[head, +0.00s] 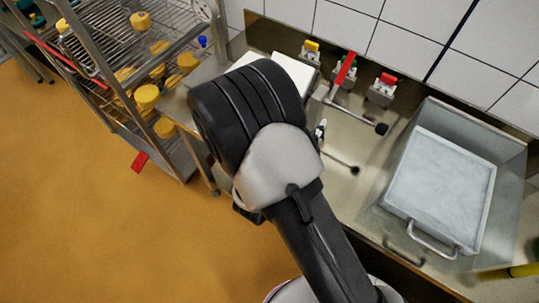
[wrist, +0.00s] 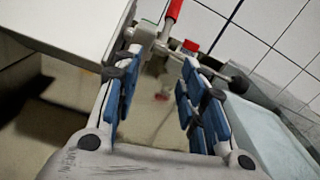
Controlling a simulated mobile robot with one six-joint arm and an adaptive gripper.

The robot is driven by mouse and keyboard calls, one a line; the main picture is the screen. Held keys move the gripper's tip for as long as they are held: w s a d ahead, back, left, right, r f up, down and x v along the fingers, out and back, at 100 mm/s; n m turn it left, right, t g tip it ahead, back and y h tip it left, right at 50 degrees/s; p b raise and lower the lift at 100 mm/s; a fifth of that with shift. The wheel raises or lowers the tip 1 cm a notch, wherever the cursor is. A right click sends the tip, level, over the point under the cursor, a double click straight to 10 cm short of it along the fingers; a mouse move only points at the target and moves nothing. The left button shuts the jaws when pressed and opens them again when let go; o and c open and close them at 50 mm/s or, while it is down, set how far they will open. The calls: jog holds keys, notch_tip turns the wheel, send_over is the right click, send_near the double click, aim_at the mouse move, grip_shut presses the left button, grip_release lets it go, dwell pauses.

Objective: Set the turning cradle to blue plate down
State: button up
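A white slab-like body (head: 293,73), probably part of the turning cradle, stands on the steel counter, partly hidden behind my arm. It also shows large at the left of the wrist view (wrist: 60,22). Beside it are a red lever (head: 346,68) and a rod with a black knob (head: 382,128), meeting at a grey hub (wrist: 146,38). No blue plate is visible, so I cannot tell which plate is down. My gripper (wrist: 161,66) is open, its blue-padded fingers apart and empty. The hub appears just beyond the left fingertip; contact is unclear. In the head view my arm hides most of the gripper.
A yellow-topped fitting (head: 312,46) and a red-topped fitting (head: 388,80) line the wall. A steel basin (head: 508,160) holding a pale rectangular block (head: 445,190) is at the right. A wire rack (head: 88,45) with yellow cheeses stands at the left.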

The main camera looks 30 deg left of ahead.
jog(key=s+p, duration=0.2)
jog(key=s, duration=0.9)
jog(key=shift+a, duration=0.45)
jog(key=shift+c, duration=0.4)
